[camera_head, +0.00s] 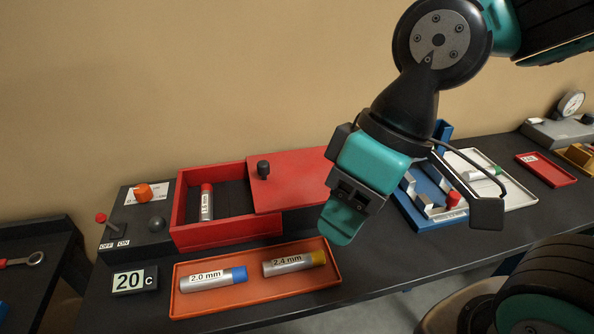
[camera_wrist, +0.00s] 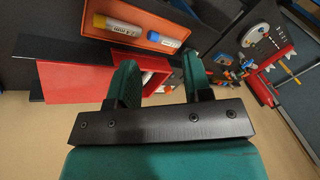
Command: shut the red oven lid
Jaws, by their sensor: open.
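The red oven (camera_head: 215,236) is an open-topped box on the dark bench. Its flat red lid (camera_head: 295,172) sits to the right, covering part of the box and leaving the left part open. A black knob (camera_head: 263,169) stands near the lid's left edge.
An orange tray (camera_head: 240,296) with cylinders marked 2.0 mm (camera_head: 213,280) and 2.4 mm (camera_head: 292,263) lies in front of the oven. A control box (camera_head: 140,222) with an orange knob stands left. A blue tray (camera_head: 425,190) and a white tray (camera_head: 500,196) lie right.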

